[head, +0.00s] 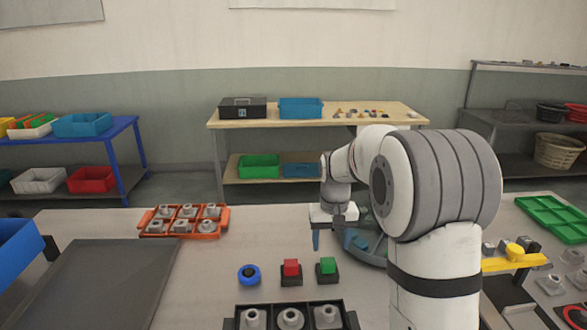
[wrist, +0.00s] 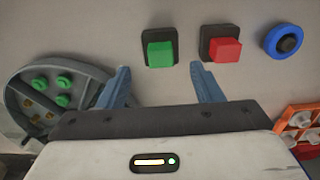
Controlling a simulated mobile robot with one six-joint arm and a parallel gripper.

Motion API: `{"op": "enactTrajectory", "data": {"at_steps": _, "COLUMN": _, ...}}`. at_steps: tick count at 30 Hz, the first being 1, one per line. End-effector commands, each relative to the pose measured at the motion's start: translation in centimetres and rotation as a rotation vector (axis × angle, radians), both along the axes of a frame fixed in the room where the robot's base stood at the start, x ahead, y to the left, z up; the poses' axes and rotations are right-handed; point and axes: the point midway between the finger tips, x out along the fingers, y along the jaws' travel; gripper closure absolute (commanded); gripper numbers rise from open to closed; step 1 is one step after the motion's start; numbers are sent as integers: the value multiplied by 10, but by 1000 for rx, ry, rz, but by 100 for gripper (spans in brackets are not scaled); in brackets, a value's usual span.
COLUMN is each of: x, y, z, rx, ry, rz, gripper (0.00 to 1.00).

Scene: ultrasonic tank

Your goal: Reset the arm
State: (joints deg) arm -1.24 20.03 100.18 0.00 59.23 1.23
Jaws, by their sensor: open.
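My arm stands at the right of the head view and reaches over the table. My gripper (wrist: 160,88) shows in the wrist view with its two blue fingers spread apart and nothing between them. In the head view a blue finger (head: 316,240) hangs above the table, behind the red and green buttons. The red button (wrist: 222,50) and green button (wrist: 160,54) sit on dark bases beyond the fingers in the wrist view. In the head view the red button (head: 291,268) is left of the green button (head: 327,266).
A blue round knob (head: 249,274) is left of the buttons. An orange tray (head: 224,226) holds several metal parts. A black tray (head: 350,318) is at the front, a dark grey panel (head: 95,285) at left. A round grey fixture (wrist: 38,88) is beside the gripper. Table between is clear.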

Motion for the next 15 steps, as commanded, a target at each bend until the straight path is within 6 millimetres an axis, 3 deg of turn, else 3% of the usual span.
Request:
{"op": "enactTrajectory", "data": {"at_steps": 9, "x": -86, "y": -6, "z": 49, "rx": 1, "ry": -84, "rz": -1, "gripper": 40}}
{"op": "enactTrajectory", "data": {"at_steps": 15, "x": -150, "y": -9, "z": 65, "rx": 0, "ry": -142, "rz": -2, "gripper": 40}}
